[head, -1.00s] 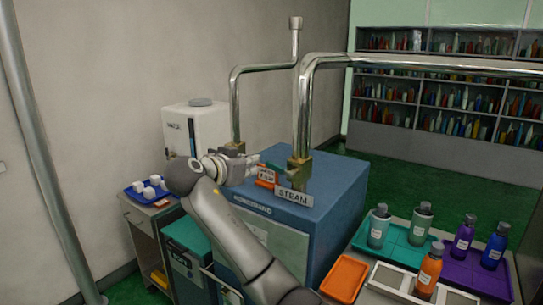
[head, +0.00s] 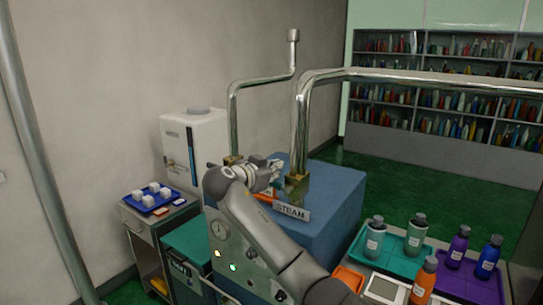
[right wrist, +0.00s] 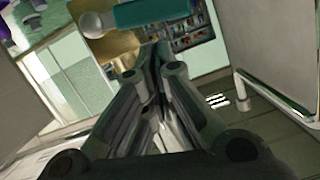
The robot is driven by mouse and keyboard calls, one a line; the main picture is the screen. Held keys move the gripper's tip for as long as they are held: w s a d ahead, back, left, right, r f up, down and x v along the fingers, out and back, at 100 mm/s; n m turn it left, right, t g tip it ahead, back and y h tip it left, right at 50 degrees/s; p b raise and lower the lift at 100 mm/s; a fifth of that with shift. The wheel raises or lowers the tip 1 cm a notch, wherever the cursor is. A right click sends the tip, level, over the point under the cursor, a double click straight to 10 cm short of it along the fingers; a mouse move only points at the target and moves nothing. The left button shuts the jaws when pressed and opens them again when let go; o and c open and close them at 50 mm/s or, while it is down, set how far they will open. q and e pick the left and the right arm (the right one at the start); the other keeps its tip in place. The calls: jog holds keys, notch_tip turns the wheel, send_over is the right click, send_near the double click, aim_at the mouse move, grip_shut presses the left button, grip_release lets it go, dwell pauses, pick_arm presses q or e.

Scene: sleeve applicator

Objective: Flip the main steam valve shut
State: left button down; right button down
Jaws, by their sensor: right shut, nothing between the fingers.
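The steam valve is a brass body (head: 297,186) at the foot of the thick chrome pipe, on top of the blue machine, behind the grey STEAM sign (head: 291,211). My right gripper (head: 277,167) is just left of this brass body, its fingers pointing right; whether they touch it I cannot tell. In the right wrist view my right gripper (right wrist: 153,62) is shut and empty. Beyond its tips are a teal bar (right wrist: 152,13), a silver rounded end and a brass part (right wrist: 112,52). The valve's handle is not clear in the head view. My left gripper is out of view.
A second brass fitting (head: 232,160) and thinner pipe stand behind my right wrist. An orange tag (head: 266,195) is partly covered by my arm. Bottles stand on teal (head: 394,262) and purple trays at the right. A white tank (head: 195,145) is at the left.

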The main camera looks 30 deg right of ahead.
aim_at(278, 185)
jog(key=shift+w+a+f, duration=0.1)
jog(key=shift+f, duration=0.45)
jog(key=b, duration=0.1)
jog(key=f+b, duration=0.1)
jog(key=f+n+b, duration=0.1)
jog(key=shift+w+a, duration=0.25)
jog(key=shift+w, duration=0.1)
